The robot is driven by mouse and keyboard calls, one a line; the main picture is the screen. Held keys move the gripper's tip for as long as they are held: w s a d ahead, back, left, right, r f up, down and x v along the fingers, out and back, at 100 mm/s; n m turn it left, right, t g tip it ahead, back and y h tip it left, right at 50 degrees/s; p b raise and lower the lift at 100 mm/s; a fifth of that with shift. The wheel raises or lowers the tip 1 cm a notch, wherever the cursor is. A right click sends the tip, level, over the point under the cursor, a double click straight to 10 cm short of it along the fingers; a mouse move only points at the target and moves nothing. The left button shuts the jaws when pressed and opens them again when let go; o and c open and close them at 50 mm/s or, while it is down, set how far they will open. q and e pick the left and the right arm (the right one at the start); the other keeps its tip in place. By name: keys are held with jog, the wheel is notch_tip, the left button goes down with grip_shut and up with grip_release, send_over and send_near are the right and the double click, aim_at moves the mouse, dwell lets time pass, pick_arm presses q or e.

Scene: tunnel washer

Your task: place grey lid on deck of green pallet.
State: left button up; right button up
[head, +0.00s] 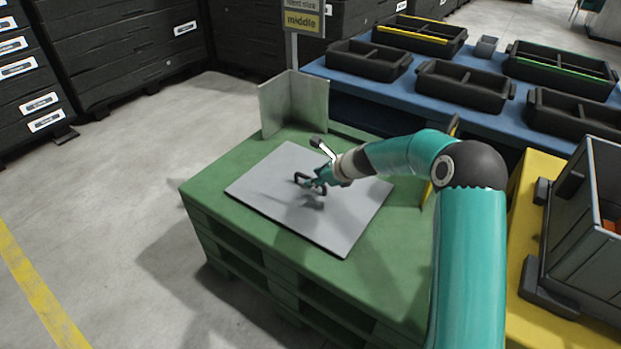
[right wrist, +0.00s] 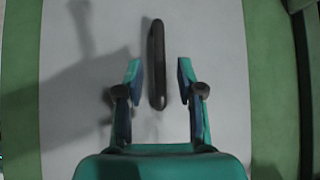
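The grey lid (head: 265,185) is a flat sheet lying on the deck of the green pallet (head: 375,250) in the head view. Its dark bar handle (right wrist: 157,65) stands out near the middle of the lid in the right wrist view. My right gripper (head: 311,184) is over the middle of the lid. In the right wrist view its fingers (right wrist: 159,82) are apart, one on each side of the handle's line, with visible gaps to it. The lid also fills most of the right wrist view, with green deck at both sides. My left gripper is not in view.
A grey upright corner plate (head: 293,105) stands at the pallet's back corner. A blue table (head: 400,100) with several black trays is behind. A yellow surface (head: 530,200) with a grey crate (head: 590,250) is at right. Open floor lies left of the pallet.

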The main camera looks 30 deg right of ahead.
jog(key=p+v, duration=0.1)
jog(key=v, duration=0.7)
jog(key=shift+r+p, duration=0.15)
jog(key=shift+p, duration=0.2)
